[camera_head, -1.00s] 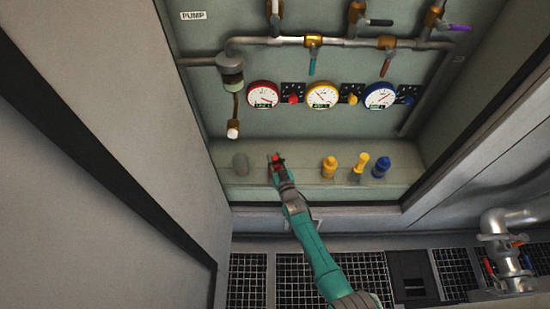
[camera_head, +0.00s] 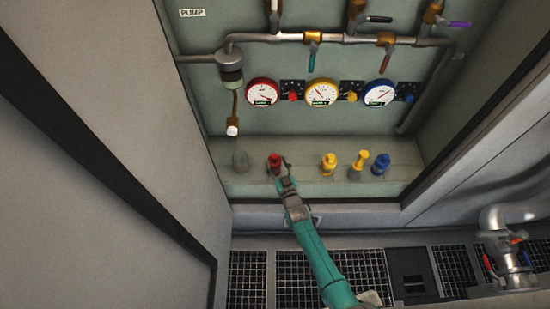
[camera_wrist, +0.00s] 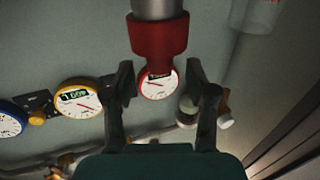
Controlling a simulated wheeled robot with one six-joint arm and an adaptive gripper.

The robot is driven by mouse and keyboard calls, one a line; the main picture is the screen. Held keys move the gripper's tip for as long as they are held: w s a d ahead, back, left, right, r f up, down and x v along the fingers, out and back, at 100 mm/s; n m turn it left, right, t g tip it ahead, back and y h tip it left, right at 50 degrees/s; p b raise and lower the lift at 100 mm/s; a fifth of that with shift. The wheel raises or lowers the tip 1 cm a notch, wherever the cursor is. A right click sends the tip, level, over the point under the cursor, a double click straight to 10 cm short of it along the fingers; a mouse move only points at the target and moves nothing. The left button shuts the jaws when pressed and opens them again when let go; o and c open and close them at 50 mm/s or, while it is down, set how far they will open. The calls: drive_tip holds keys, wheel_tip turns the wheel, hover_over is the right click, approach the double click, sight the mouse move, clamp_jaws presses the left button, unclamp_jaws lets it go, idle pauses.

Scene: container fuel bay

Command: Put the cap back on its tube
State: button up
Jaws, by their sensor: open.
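The red cap (camera_head: 274,161) sits on the top of a grey tube on the ledge, left of the yellow and blue items. In the wrist view the picture is upside down: the red cap (camera_wrist: 159,37) is against the end of the grey metal tube (camera_wrist: 153,8), and the two look in line. My gripper (camera_head: 284,168) is just to the right of and in front of the cap. In the wrist view my gripper (camera_wrist: 158,73) is open, its two fingers spread to either side below the cap, with nothing between them.
A clear greyish tube (camera_head: 240,160) stands left of the red cap. A yellow cap (camera_head: 329,161), a tall yellow piece (camera_head: 361,159) and a blue cap (camera_head: 380,162) stand to the right. Gauges and pipes line the back wall. The ledge between red and yellow is clear.

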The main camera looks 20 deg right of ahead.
drive_tip(key=s, duration=0.8)
drive_tip(key=shift+s, duration=0.35)
drive_tip(key=s+r+g, duration=0.1)
drive_tip(key=s+r, duration=0.3)
drive_tip(key=s, duration=0.9)
drive_tip(key=s+r+g, duration=0.1)
drive_tip(key=s+r, duration=0.2)
drive_tip(key=s, duration=1.1)
drive_tip(key=s+r+g, duration=0.1)
drive_tip(key=s+r, duration=1.3)
drive_tip(key=r, duration=0.5)
drive_tip(key=shift+s, duration=0.35)
drive_tip(key=shift+o, duration=0.2)
